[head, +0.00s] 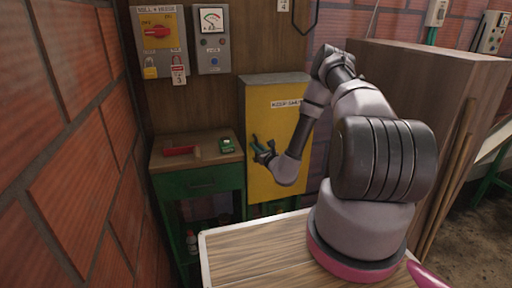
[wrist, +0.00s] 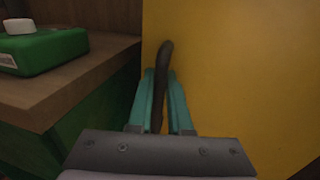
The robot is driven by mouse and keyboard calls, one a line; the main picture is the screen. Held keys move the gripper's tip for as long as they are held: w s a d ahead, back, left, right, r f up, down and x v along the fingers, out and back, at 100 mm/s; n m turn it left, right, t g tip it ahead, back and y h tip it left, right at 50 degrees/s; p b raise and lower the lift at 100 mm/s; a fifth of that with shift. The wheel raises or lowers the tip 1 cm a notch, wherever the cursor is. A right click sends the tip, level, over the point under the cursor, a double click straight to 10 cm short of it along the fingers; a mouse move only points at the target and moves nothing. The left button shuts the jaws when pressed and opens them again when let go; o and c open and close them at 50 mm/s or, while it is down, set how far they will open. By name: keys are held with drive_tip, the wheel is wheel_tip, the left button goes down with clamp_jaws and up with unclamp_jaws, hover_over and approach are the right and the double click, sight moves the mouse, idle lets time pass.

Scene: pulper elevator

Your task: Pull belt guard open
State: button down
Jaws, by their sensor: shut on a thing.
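The belt guard (head: 262,118) is a tall yellow panel with a white label, standing at the back beside the green workbench. It fills the right of the wrist view (wrist: 235,80). Its front looks flush with its housing in the head view; a small gap could not be made out. A dark upright handle (wrist: 165,58) stands on it near its left edge. My gripper (head: 262,151) is at the panel's left side, with its teal fingers (wrist: 163,82) shut on the handle, one on each side. The handle's lower end is hidden by the gripper.
The green workbench (head: 199,183) stands close left of the guard, bearing a red tool (head: 180,150) and a green box (head: 227,145). Control panels with a red switch (head: 157,32) hang above. A brick wall is at left, a wooden partition (head: 450,90) at right.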

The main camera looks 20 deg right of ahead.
drive_tip(key=s+d+n+g+y, duration=1)
drive_tip(key=s+d, duration=0.9)
drive_tip(key=s, duration=0.5)
drive_tip(key=shift+d+n+g+y, duration=0.35)
drive_tip(key=shift+n+y, duration=0.25)
drive_tip(key=shift+y, duration=0.8)
drive_tip(key=c, duration=1.1)
unclamp_jaws()
drive_tip(key=shift+c, duration=0.2)
wheel_tip(320, 180, up, 10)
drive_tip(key=shift+c, duration=0.2)
